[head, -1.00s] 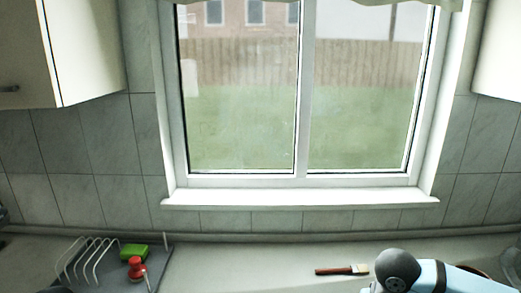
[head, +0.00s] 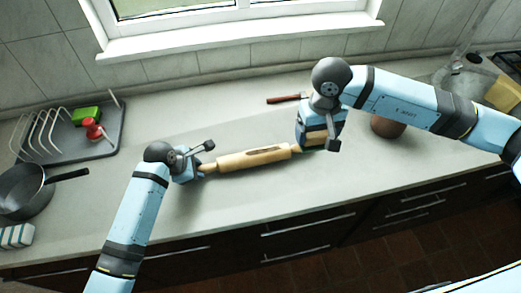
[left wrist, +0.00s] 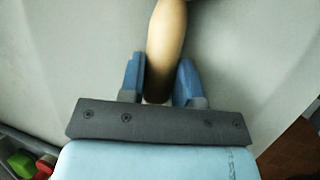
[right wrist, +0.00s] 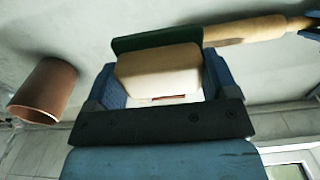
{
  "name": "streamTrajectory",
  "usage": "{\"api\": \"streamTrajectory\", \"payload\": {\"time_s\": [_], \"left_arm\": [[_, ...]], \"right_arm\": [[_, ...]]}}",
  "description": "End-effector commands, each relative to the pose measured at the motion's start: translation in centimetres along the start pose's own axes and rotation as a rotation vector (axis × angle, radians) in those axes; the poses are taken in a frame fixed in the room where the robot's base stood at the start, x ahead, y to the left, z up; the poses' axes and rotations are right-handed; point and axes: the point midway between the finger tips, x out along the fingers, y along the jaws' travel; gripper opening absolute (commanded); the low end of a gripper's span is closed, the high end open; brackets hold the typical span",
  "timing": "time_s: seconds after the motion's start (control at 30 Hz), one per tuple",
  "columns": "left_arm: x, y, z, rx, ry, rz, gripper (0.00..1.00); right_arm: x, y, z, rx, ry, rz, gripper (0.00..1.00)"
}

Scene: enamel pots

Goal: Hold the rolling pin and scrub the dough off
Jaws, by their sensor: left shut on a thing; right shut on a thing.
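The wooden rolling pin (head: 235,160) is held level above the counter, with a dark brown patch of dough (head: 265,150) on its upper side. My left gripper (head: 198,168) is shut on its left handle; the left wrist view shows the pin (left wrist: 167,40) between the fingers. My right gripper (head: 318,140) is at the pin's right end, shut on a cream sponge (right wrist: 158,70) with a dark green face. In the right wrist view that green face is beside the pin (right wrist: 240,30); I cannot tell whether they touch. The pin's right handle is mostly hidden.
A brush (head: 286,99) lies behind the pin. A brown pot (head: 388,128) stands right of my right gripper. At left are a grey drying rack (head: 100,145) with green and red items, and a black pan (head: 25,195). The counter in front of the pin is clear.

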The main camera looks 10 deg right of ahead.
Motion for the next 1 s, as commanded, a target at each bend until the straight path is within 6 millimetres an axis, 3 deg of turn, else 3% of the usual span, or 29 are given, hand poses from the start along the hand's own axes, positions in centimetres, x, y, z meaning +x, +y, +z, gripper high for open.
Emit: {"api": "streamTrajectory", "payload": {"time_s": [1.0], "left_arm": [[0.0, 0.0, 0.0, 0.0, 0.0, 0.001, 0.1]], "right_arm": [[-0.1, -13.6, -7.5, -0.002, 0.001, 0.001, 0.6]]}}
